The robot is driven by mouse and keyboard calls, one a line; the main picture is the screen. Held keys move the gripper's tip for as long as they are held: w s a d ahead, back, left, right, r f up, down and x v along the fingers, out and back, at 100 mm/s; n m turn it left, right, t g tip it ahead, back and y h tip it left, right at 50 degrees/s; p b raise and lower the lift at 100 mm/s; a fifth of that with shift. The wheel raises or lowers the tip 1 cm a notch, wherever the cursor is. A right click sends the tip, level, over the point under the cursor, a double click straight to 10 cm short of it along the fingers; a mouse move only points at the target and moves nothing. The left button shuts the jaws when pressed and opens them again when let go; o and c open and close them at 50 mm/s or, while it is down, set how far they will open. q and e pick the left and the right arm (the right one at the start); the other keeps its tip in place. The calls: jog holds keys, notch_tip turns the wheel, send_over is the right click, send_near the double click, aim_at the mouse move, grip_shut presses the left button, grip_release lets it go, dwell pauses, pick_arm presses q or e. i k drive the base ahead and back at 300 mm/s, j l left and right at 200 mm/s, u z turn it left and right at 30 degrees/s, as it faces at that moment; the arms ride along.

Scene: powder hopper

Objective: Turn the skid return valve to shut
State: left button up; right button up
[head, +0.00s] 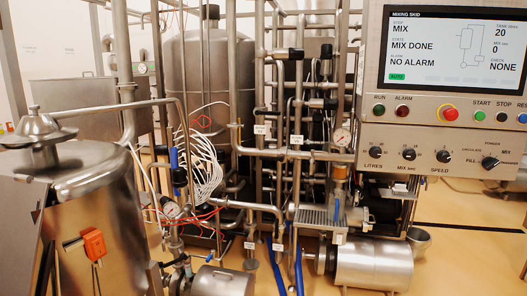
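Several valves with blue lever handles sit on the skid's steel piping. One blue lever (174,158) stands upright left of centre. A short blue lever (337,211) hangs beside the small steel shelf. Small white tags, such as the tag (278,247) by the long levers, are too small to read. I cannot tell which lever is the skid return valve, or its position. Neither gripper is in view.
A control panel (440,150) fills the upper right; its screen reads "MIX DONE" and "NO ALARM". A steel vessel with an orange fitting (95,243) stands at front left. A motor-like steel cylinder (373,264) lies low right of the levers. Open tan floor (465,240) shows at right.

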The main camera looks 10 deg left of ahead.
aim_at(281, 159)
jog(key=i+j, duration=0.45)
jog(key=i, duration=0.15)
jog(key=i+j, duration=0.95)
jog(key=i, duration=0.25)
jog(key=i+j+z, duration=0.35)
jog(key=i+z, duration=0.2)
jog(key=i, duration=0.15)
